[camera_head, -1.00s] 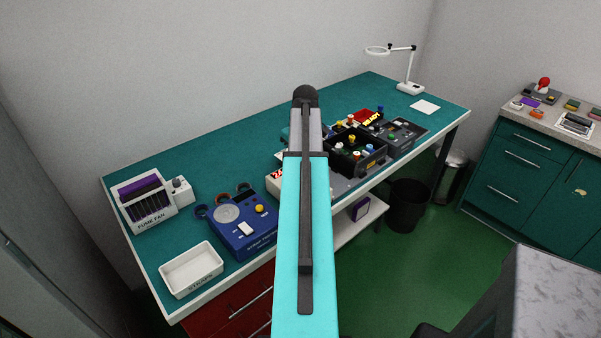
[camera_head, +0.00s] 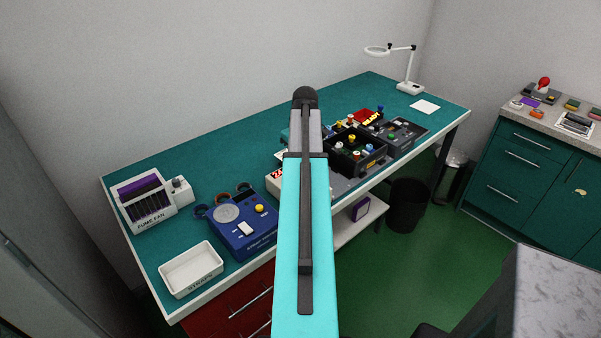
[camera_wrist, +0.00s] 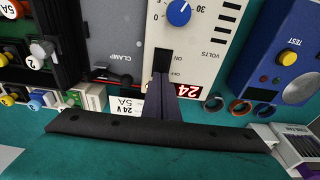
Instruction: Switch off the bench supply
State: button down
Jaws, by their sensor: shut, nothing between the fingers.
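The bench supply (camera_wrist: 191,48) is a pale beige panel, upside down in the wrist view. It has a blue knob (camera_wrist: 179,12) marked VOLTS and a lit red display (camera_wrist: 184,91) reading about 24. A black switch (camera_wrist: 163,58) sits beside the ON and OFF labels. My gripper (camera_wrist: 160,80) is shut and empty, its dark fingertips at the OFF end of the switch. Contact and the switch's tilt cannot be told. In the head view the supply (camera_head: 273,183) is mostly hidden behind my arm, which also hides the gripper.
The blue tester (camera_head: 240,226) with round ports stands left of the supply. A grey clamp plate (camera_wrist: 116,40) and a black rack (camera_head: 357,160) with coloured knobs are on its other side. A white tray (camera_head: 191,270) and a fume fan box (camera_head: 146,203) stand farther left on the green bench.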

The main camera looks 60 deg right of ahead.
jog(key=shift+f, duration=0.4)
dwell(0.4)
notch_tip(320, 180, up, 7)
jog(key=p, duration=0.4)
dwell(0.9)
dwell(0.6)
